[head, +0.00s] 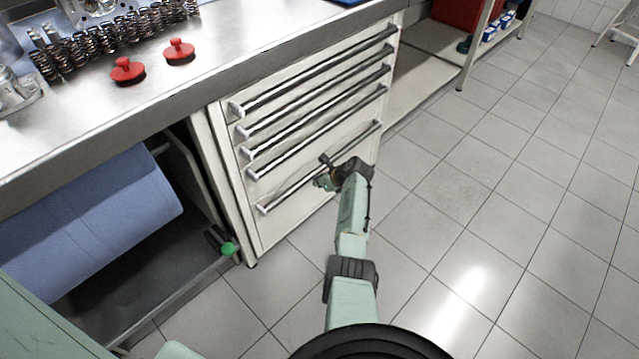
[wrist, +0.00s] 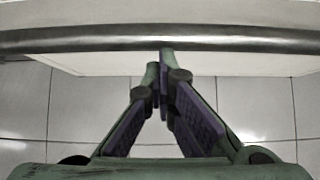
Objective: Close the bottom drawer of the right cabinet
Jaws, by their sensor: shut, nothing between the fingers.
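The right cabinet (head: 240,190) is white, with a stack of drawers that have long metal bar handles. Its bottom drawer (head: 285,222) is the tall lowest one. Its front looks about level with the fronts above; I cannot tell whether a small gap is left. My gripper (head: 322,180) is in front of this drawer, near the middle of its handle (head: 283,197). In the wrist view the handle (wrist: 80,38) runs across the top. My gripper (wrist: 160,62) is shut and empty, its fingertips at the handle's lower edge; contact is unclear.
A steel worktop (head: 210,75) above the cabinet carries springs (head: 115,40) and two red knobbed parts (head: 127,69). A blue roll (head: 95,220) lies on a shelf to the left. A rack with a red bin (head: 458,12) stands at the back. The tiled floor (head: 500,190) to the right is clear.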

